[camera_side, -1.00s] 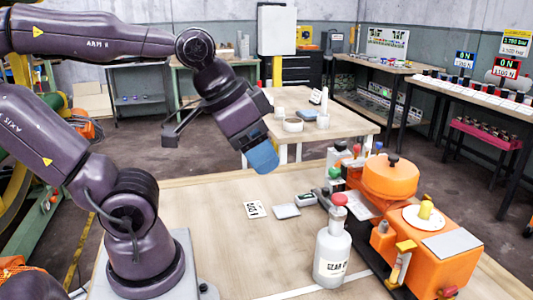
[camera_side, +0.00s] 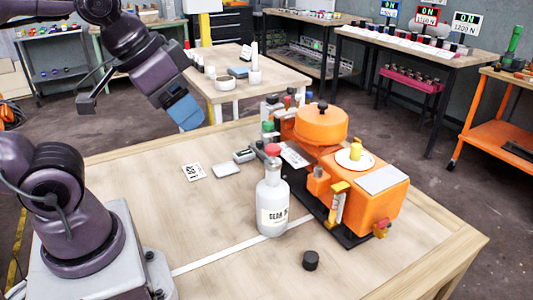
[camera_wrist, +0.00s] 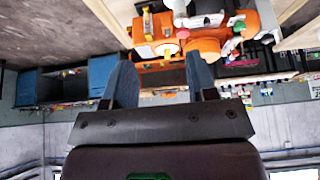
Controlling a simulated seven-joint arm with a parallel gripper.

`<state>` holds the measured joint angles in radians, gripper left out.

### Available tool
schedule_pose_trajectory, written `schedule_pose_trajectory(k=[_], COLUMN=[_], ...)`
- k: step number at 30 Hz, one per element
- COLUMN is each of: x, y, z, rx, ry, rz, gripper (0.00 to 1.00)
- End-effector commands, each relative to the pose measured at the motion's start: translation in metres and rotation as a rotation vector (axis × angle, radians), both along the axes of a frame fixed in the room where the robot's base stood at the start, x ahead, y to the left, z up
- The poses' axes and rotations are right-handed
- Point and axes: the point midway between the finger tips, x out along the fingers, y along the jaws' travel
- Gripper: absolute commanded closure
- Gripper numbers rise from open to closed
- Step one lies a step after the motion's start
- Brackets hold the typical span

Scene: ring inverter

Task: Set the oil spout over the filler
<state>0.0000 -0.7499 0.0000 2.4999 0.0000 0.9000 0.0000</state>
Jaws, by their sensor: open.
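A white oil bottle (camera_side: 272,212) with a "GEAR" label and a red top stands upright on the wooden table, in front of the orange machine (camera_side: 378,205). The machine has a round orange lid with a black knob (camera_side: 322,107) and a yellow piece (camera_side: 356,147) on a white disc. I cannot tell which part is the filler. My gripper (camera_side: 188,116) has blue fingers and hangs above the table's back left, well apart from the bottle. In the wrist view my gripper (camera_wrist: 160,78) is open with nothing between its fingers; the machine (camera_wrist: 155,35) shows beyond.
A black cap (camera_side: 310,260) lies on the table in front of the bottle. A printed card (camera_side: 194,172), a grey pad (camera_side: 226,170) and a small device (camera_side: 244,155) lie behind it. Small bottles (camera_side: 271,107) crowd the machine's back left. The table's left middle is clear.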

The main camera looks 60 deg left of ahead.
Motion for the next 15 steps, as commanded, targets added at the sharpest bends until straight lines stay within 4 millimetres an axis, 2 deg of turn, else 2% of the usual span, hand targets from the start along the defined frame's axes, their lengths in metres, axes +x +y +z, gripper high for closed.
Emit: schedule_pose_trajectory(k=[1, 6, 11, 15], x=[0.000, 0.003, 0.019, 0.037], y=[0.001, 0.020, 0.048, 0.085], z=[0.000, -0.016, -0.046, -0.068], rx=[0.000, -0.039, -0.251, -0.419], ry=[0.000, 0.079, 0.137, 0.075], rz=[0.004, 0.105, 0.318, 0.522], gripper=[0.60, 0.99, 1.00, 1.00])
